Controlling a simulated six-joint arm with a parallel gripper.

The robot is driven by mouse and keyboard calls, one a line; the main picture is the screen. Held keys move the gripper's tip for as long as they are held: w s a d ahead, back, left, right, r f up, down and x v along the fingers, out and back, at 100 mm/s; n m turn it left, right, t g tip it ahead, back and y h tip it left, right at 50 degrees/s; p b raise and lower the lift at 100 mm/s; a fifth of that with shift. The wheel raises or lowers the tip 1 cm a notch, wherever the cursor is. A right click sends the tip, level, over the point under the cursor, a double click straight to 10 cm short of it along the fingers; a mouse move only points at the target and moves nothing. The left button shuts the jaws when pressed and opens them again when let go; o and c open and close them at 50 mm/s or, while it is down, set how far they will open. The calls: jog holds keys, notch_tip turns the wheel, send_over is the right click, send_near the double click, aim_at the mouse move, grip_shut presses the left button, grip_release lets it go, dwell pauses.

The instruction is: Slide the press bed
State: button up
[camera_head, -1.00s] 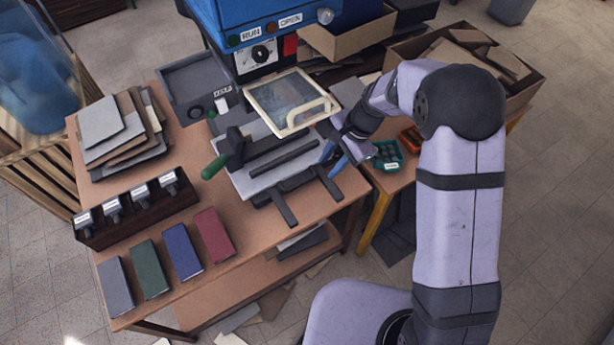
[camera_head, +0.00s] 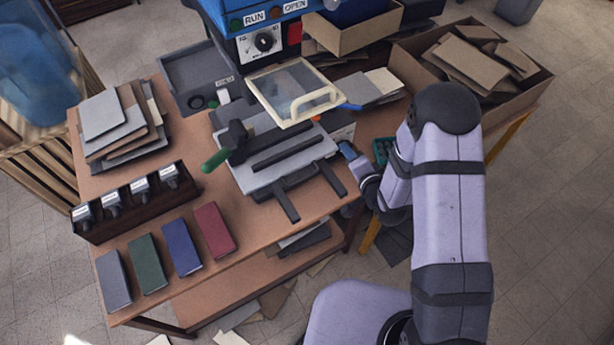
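The press bed (camera_head: 257,178) is a light grey plate with dark bars across it, lying under the front of the blue press (camera_head: 226,17). One blue fingertip shows. The other is hidden, so its opening is unclear.
Grey, green, blue and red covers (camera_head: 214,231) lie along the table's front left. A dark rack with several stamps (camera_head: 140,205) and a stack of boards (camera_head: 104,119) are behind them. A teal tray (camera_head: 381,149) is beside my wrist. Cardboard boxes (camera_head: 480,60) stand at the back right.

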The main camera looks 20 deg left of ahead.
jog(key=s+a+r+t+y, duration=0.1)
jog(key=s+a+r+y, duration=0.2)
jog(key=s+r, duration=0.1)
jog(key=m+g+y+b, duration=0.1)
jog(key=m+y+b, duration=0.1)
jog(key=b, duration=0.1)
send_near(307, 177)
jog(key=x, duration=0.8)
jog(key=shift+w+a+f, duration=0.2)
jog(key=shift+w+f, duration=0.05)
jog(key=shift+w, duration=0.1)
jog(key=shift+x, duration=0.85)
jog(key=shift+f, duration=0.15)
